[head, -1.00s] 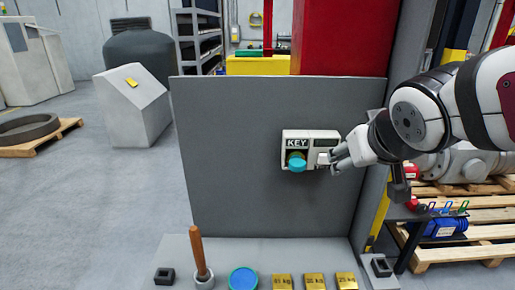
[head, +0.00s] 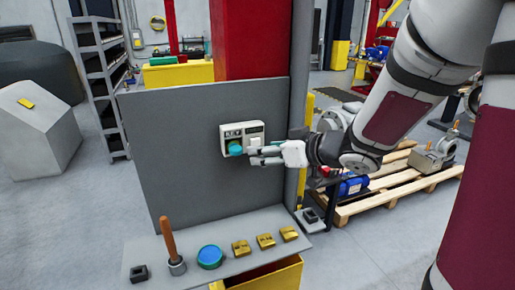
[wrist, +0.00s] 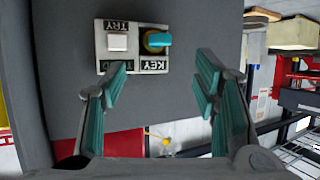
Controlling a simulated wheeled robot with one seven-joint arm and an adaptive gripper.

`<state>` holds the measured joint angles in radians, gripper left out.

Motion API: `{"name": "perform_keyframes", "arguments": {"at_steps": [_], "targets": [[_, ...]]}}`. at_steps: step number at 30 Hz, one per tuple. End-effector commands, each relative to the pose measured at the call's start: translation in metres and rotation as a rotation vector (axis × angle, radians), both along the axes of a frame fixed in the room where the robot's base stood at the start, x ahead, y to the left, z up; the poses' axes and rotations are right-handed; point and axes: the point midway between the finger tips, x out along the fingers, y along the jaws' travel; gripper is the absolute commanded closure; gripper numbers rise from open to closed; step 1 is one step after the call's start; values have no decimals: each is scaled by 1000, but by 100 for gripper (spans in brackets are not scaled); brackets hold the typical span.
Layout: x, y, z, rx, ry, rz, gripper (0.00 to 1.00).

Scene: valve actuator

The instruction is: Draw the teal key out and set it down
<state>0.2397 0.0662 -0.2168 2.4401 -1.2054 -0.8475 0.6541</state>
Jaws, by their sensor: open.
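The teal key (head: 236,150) sits in the left part of a pale key box on a grey upright panel. In the wrist view the key (wrist: 159,40) stands out from its round brass-coloured socket, beside a white square button (wrist: 117,42). My gripper (head: 252,156) is at the front of the box, its fingertips close to the key in the head view. In the wrist view my gripper (wrist: 160,75) is open and empty, its teal-padded fingers apart, with the key box ahead between and beyond the tips. The key is not between the pads.
A ledge (head: 135,252) below the panel holds a wooden-handled tool (head: 170,245), a blue round disc (head: 210,257), several brass weights (head: 265,241) and dark square blocks. Bare ledge shows between them. A pallet (head: 400,180) stands to the right.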

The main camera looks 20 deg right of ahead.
Motion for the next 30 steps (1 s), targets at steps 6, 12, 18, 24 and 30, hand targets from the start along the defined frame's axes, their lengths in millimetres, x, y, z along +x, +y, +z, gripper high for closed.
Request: {"name": "perform_keyframes", "arguments": {"at_steps": [6,12,18,24,30], "targets": [[35,15,-17,-1,2,3,45],[65,27,-30,-2,1,2,45],[88,37,-40,-2,0,1,45],[99,41,-44,-2,-1,-1,45],[101,42,-45,-2,-1,-1,45]]}}
